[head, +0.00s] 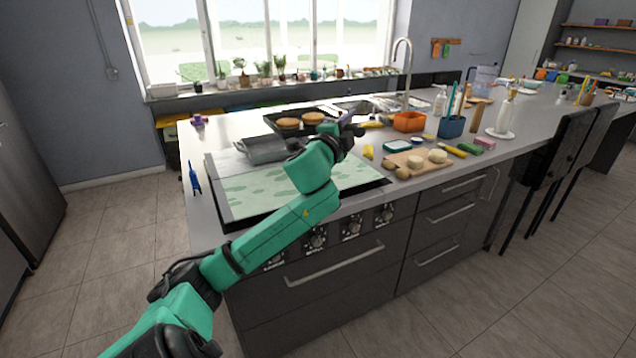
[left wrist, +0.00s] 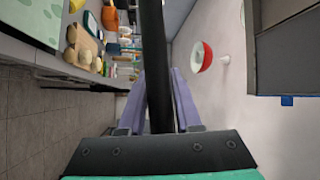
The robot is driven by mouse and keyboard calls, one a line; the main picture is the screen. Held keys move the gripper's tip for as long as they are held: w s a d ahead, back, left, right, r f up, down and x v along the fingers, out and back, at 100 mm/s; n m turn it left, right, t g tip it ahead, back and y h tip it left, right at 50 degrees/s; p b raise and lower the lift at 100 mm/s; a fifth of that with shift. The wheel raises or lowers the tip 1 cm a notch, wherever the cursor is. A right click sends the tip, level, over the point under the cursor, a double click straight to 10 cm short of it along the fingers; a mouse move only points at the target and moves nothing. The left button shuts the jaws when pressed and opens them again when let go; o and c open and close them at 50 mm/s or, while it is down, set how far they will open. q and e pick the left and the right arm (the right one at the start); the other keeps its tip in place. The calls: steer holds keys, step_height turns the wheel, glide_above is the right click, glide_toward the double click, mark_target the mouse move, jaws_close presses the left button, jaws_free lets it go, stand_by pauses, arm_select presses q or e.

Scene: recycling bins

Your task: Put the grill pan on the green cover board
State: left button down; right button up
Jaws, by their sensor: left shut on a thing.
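The green cover board (head: 245,199), pale with green leaf shapes, lies over the cooktop at the front left. My left gripper (head: 351,118) is at the pan's right side, beyond the board. In the left wrist view its purple fingers (left wrist: 159,85) are shut on a black bar (left wrist: 155,45), which looks like the pan's handle. The pan's body is not visible there. My right gripper is not in view.
A grey metal tray (head: 262,151) sits at the board's back left. A cutting board (head: 418,163) with pale round food lies to the right of the cover board. An orange container (head: 409,122) and blue cup (head: 452,127) stand farther right. The board's front left is clear.

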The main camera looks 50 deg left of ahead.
arm_select(q)
step_height(320, 180, down, 19)
steer(key=b, duration=0.3)
steer(key=shift+s+d, duration=0.15)
steer(key=shift+s, duration=0.15)
steer(key=c, duration=0.6)
jaws_free()
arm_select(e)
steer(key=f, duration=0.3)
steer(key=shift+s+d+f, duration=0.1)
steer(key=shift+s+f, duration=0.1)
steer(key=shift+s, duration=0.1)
arm_select(q)
steer(key=shift+s, duration=0.1)
